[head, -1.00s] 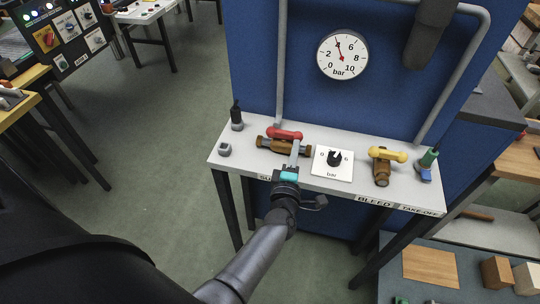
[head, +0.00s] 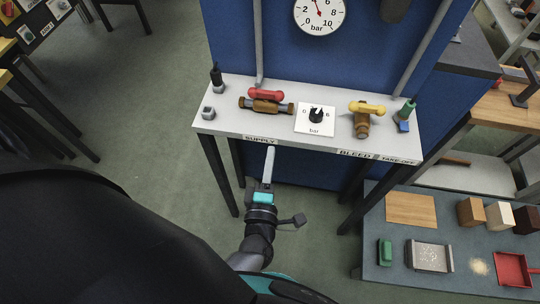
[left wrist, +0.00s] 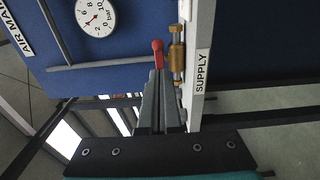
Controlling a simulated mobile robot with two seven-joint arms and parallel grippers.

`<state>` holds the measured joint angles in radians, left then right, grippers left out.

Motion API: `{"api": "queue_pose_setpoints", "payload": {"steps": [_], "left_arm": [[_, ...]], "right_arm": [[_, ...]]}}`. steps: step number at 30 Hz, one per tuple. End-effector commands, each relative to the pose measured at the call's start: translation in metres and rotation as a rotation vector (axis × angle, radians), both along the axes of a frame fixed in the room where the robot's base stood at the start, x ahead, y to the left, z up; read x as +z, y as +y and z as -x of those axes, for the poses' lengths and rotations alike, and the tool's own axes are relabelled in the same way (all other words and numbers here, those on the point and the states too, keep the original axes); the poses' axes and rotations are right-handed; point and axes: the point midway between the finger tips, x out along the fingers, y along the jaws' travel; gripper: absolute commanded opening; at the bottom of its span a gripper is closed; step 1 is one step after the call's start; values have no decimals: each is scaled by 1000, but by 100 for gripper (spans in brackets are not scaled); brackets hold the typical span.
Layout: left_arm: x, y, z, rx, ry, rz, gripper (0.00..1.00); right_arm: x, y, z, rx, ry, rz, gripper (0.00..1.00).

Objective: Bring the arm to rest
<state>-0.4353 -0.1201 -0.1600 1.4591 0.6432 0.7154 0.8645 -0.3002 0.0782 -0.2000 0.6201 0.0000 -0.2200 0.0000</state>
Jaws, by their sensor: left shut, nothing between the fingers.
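My left gripper (head: 269,165) is shut and empty. In the head view it is in front of and below the front edge of the white bench (head: 225,125), near the SUPPLY label. The supply valve with its red handle (head: 266,94) sits on the bench beyond the gripper, apart from it in the head view. In the left wrist view the closed fingers (left wrist: 156,80) point toward the red handle (left wrist: 157,50) and brass valve body (left wrist: 177,52). My right gripper is not in view.
The bench also holds a regulator knob (head: 316,115), a yellow-handled valve (head: 366,108) and a green-capped fitting (head: 406,110). A gauge (head: 319,12) hangs on the blue panel (head: 290,60). A low table (head: 375,255) with blocks stands at right. Floor is clear at left.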

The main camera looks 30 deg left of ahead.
Motion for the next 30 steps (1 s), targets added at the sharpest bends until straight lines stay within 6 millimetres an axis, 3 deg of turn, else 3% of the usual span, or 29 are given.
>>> {"api": "queue_pose_setpoints", "payload": {"steps": [16, 20, 23, 26, 30], "left_arm": [[0, 0, 1, 0, 0, -1, 0], [-18, -6, 2, -39, 49, -45, 0], [-62, -20, 7, -138, 172, -158, 0], [-129, -38, 23, -298, 352, -336, 0], [-227, -50, 69, -561, 619, -606, 0]], "right_arm": [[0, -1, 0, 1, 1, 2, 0], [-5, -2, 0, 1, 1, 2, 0], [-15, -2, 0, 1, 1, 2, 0], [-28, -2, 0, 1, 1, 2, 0], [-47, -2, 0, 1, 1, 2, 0]]}}
